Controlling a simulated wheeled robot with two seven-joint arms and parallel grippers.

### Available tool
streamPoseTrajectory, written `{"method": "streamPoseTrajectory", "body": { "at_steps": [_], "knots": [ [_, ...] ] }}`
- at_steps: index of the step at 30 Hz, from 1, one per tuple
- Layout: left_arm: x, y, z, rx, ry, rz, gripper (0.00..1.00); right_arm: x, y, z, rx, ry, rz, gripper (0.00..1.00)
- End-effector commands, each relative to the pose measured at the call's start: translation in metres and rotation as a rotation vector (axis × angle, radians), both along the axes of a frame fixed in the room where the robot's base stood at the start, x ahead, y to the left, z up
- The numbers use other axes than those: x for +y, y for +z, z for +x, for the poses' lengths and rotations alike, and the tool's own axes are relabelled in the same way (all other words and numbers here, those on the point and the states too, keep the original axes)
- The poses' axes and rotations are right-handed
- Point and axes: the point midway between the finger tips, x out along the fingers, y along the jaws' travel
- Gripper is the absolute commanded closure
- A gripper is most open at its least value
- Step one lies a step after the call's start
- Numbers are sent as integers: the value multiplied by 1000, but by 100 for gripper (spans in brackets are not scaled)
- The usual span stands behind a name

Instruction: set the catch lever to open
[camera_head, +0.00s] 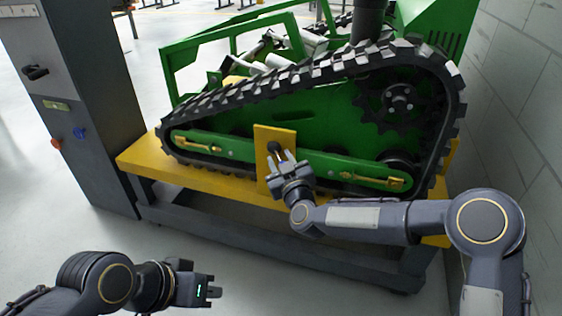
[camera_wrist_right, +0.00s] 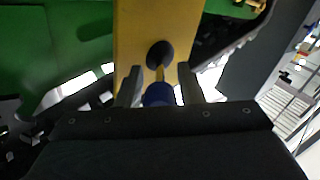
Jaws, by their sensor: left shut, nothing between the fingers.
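The catch lever shows in the right wrist view as a short yellow rod with a blue knob (camera_wrist_right: 158,94) at its end. It rises from a dark round pivot (camera_wrist_right: 160,54) on a yellow plate (camera_wrist_right: 135,30). In the head view the plate (camera_head: 262,137) and dark pivot (camera_head: 274,147) stand on the tracked carrier's side; my right gripper hides most of the lever. My right gripper (camera_head: 283,158) is open at the plate, its fingers on either side of the knob with visible gaps. My left gripper (camera_head: 214,291) is shut and empty, low at the left, far from the lever.
The green tracked carrier (camera_head: 325,115) with its black track stands on a yellow-topped bench (camera_head: 215,182). A grey cabinet (camera_head: 95,95) with knobs stands at the left, and a block wall (camera_head: 520,120) closes the right. The floor in front is clear.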

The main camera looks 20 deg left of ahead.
Motion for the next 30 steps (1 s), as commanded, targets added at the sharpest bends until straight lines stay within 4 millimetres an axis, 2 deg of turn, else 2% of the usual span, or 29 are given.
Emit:
{"method": "streamPoseTrajectory", "body": {
  "at_steps": [1,7,8,20,30],
  "knots": [
    [0,0,0,0,0,0,100,0,0,0,0,0,0,73],
    [0,0,0,0,0,0,100,0,0,0,0,0,0,99],
    [0,0,0,0,0,0,100,0,0,0,0,0,0,100],
    [0,6,0,0,0,0,100,3,1,-2,1,-33,-2,100],
    [0,34,0,0,0,0,100,16,4,-11,-1,-242,-4,100]
  ]
}}
